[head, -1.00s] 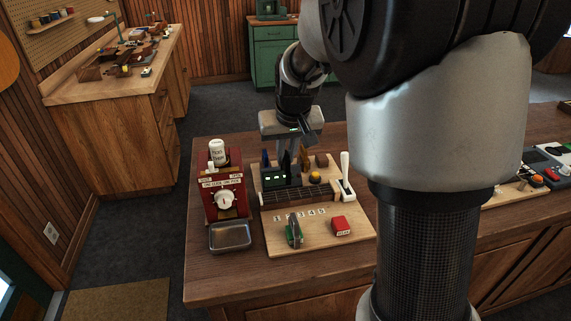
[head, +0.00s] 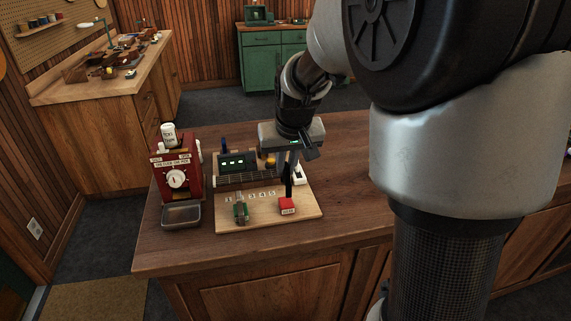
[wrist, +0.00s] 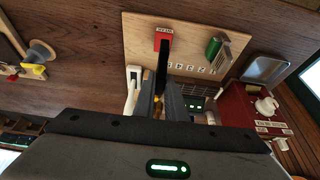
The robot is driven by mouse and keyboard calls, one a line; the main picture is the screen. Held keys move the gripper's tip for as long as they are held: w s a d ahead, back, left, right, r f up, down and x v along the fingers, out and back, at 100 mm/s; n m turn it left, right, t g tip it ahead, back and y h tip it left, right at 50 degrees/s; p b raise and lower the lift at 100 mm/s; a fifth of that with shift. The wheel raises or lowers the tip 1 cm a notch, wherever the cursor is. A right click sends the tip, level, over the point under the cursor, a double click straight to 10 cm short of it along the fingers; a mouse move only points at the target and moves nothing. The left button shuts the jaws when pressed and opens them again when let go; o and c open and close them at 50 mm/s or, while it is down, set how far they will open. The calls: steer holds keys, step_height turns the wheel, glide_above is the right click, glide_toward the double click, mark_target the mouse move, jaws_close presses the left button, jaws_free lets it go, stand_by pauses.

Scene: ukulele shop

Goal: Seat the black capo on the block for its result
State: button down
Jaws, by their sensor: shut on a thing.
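My gripper (head: 288,158) points down over the right part of the pale board (head: 262,220), shut on the black capo (head: 289,181). The capo hangs upright and narrow below the fingers; it also shows in the wrist view (wrist: 162,62). Its lower end is at the red block (head: 287,206), which has a white label and also shows in the wrist view (wrist: 163,36). I cannot tell whether capo and block touch.
Behind the board is a dark unit with green lights (head: 237,162), partly hidden. A white-handled lever (wrist: 132,88) stands near the capo. A red dial machine (head: 176,178) and metal tray (head: 181,216) are left. The counter right of the board (head: 345,200) is clear.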

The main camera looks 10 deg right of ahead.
mark_target(288, 178)
steer(key=shift+s+f, duration=0.1)
steer(key=shift+f, duration=0.2)
steer(key=shift+f+b, duration=2.15)
steer(key=shift+f, duration=0.55)
steer(key=shift+f+b, duration=0.55)
steer(key=c, duration=2.1)
jaws_free()
steer(key=shift+r, duration=0.1)
steer(key=shift+p+v, duration=3.55)
steer(key=shift+v, duration=1.85)
steer(key=shift+r, duration=0.1)
